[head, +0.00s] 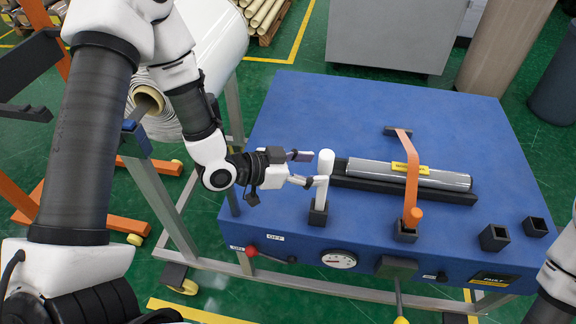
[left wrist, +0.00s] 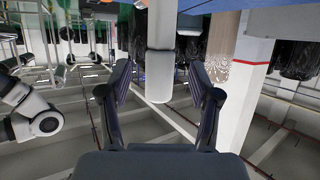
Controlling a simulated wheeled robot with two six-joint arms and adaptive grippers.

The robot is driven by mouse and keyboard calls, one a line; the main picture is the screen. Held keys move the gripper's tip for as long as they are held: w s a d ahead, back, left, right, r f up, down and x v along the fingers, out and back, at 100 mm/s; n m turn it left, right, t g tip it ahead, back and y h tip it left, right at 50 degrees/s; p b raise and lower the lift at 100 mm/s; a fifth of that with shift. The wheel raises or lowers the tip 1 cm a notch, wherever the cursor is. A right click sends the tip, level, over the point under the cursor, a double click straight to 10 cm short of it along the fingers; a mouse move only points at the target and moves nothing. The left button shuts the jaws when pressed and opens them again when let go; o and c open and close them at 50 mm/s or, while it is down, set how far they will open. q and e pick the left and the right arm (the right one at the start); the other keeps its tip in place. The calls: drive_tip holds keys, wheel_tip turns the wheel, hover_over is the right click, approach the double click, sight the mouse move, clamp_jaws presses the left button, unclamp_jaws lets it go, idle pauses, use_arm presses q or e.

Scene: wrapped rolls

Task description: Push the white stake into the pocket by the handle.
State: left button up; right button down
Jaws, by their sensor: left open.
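The white stake (head: 321,188) stands upright, its lower end in a black square pocket (head: 318,214) on the blue table's near left part. Its thick rounded head (head: 326,160) is on top. How deep it sits I cannot tell. My left gripper (head: 301,168) is open, just left of the stake, with its fingers pointing at it. In the left wrist view the stake (left wrist: 159,72) shows centred between the open fingers (left wrist: 160,82); contact is not visible. A red handle (head: 252,250) is on the front panel at left. My right gripper is out of view.
A wrapped roll (head: 440,180) lies in a black cradle on the blue table (head: 300,110). An orange strap (head: 411,175) crosses it to an orange stake in another pocket (head: 405,233). Two empty pockets (head: 495,238) (head: 535,227) are at right.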

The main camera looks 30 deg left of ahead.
use_arm(q)
drive_tip(key=v, duration=0.8)
drive_tip(key=shift+s, duration=0.15)
drive_tip(key=shift+a+r, duration=0.1)
drive_tip(key=shift+a, duration=0.05)
